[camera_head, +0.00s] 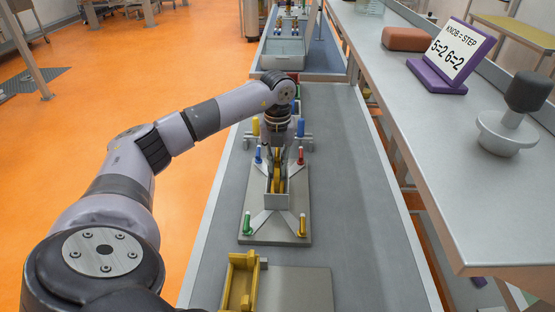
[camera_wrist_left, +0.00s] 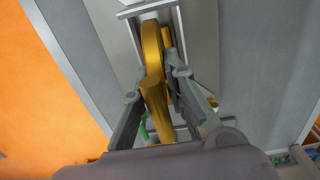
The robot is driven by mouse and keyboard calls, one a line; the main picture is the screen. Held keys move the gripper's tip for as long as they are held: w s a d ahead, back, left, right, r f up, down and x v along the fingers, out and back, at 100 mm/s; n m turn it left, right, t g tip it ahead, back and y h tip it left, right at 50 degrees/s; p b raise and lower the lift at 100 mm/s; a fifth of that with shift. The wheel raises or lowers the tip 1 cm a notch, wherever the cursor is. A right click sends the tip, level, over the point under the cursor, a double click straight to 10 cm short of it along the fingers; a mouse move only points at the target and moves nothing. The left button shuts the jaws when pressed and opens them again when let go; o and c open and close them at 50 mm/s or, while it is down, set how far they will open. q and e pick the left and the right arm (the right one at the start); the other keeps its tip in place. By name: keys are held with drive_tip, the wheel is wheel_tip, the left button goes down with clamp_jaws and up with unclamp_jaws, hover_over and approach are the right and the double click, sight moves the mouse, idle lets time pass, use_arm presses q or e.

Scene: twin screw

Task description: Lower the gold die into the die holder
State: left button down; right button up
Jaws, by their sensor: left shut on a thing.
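The gold die (camera_head: 277,181) is a thin, upright, curved gold piece, and it also shows in the wrist view (camera_wrist_left: 152,50). My left gripper (camera_head: 272,160) is shut on it from above; its fingers sit either side of the die in the wrist view (camera_wrist_left: 157,86). The die holder (camera_head: 276,203) is a narrow grey open box with slanted braces on a grey base plate. The die's lower part appears between the holder's side walls, in line with its slot. I cannot tell whether it touches the bottom. My right gripper is out of view.
A yellow bracket (camera_head: 240,285) stands in front. A raised shelf (camera_head: 440,150) with a sign (camera_head: 457,50) runs along the right.

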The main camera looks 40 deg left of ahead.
use_arm(q)
drive_tip(key=shift+f, duration=0.45)
drive_tip(key=c, duration=1.5)
unclamp_jaws()
drive_tip(key=shift+c, duration=0.2)
wheel_tip(320, 180, up, 12)
